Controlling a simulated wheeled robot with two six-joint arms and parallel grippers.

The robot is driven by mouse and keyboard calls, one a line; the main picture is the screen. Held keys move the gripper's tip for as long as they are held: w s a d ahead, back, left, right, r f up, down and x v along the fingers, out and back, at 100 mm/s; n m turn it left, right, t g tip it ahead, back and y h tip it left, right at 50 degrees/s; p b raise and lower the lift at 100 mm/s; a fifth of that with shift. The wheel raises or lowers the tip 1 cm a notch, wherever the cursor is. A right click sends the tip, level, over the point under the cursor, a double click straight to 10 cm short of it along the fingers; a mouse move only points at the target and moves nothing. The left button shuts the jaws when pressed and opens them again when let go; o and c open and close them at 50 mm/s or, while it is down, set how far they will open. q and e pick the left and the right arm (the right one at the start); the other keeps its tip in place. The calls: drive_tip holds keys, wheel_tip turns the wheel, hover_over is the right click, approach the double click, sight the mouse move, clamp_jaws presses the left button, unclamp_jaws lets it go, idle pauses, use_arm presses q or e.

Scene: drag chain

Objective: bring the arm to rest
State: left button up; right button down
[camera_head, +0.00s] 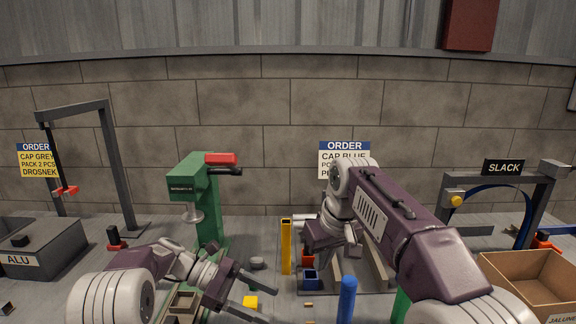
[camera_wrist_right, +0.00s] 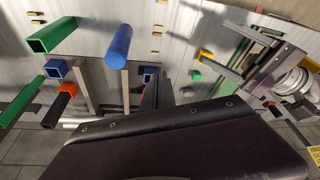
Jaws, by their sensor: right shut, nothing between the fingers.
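My right arm comes in from the right in the head view and folds back on itself. Its gripper (camera_head: 322,238) hangs above the rear middle of the bench, partly hidden by the wrist. It is shut, with nothing seen held in it. In the right wrist view a large dark part of my arm fills the lower middle. My left gripper (camera_head: 256,295) is low in the middle of the head view, its two dark fingers apart and empty. It also shows in the right wrist view (camera_wrist_right: 240,62), at the right.
A yellow post (camera_head: 286,247), a blue post (camera_head: 347,299) and a red block (camera_head: 308,260) stand near the grippers. A green press (camera_head: 208,200) is behind the left arm. A cardboard box (camera_head: 530,280) is at right, a grey ALU box (camera_head: 45,250) at left.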

use_arm(q)
drive_tip(key=s+f+m+y, duration=0.4)
drive_tip(key=s+y, duration=0.2)
drive_tip(key=s, duration=0.5)
drive_tip(key=s+a+f+m+t+y, duration=0.2)
drive_tip(key=s+a+f+m+y, duration=0.6)
drive_tip(key=a+f, duration=0.25)
use_arm(e)
drive_tip(key=s+d+f+m+g, duration=0.1)
drive_tip(key=s+d+f, duration=0.2)
drive_tip(key=s+f, duration=0.45)
drive_tip(key=s+d+f+m+g+h, duration=0.15)
drive_tip(key=s+d+f, duration=0.25)
drive_tip(key=s+f, duration=0.4)
drive_tip(key=s+d+f+m+g, duration=0.1)
drive_tip(key=s+d+f+m, duration=0.15)
drive_tip(key=s+f, duration=0.5)
use_arm(q)
wheel_tip(320, 180, up, 14)
drive_tip(key=w+a+m+t+h+p, duration=0.1)
drive_tip(key=w+m+p, duration=0.1)
drive_tip(key=p, duration=1.1)
drive_tip(key=shift+a+f+m, duration=0.2)
drive_tip(key=shift+m, duration=0.2)
use_arm(e)
drive_tip(key=w+r+t, duration=0.1)
drive_tip(key=w+r, duration=0.2)
drive_tip(key=r, duration=0.9)
drive_tip(key=shift+w+d, duration=0.35)
drive_tip(key=shift+d, duration=0.1)
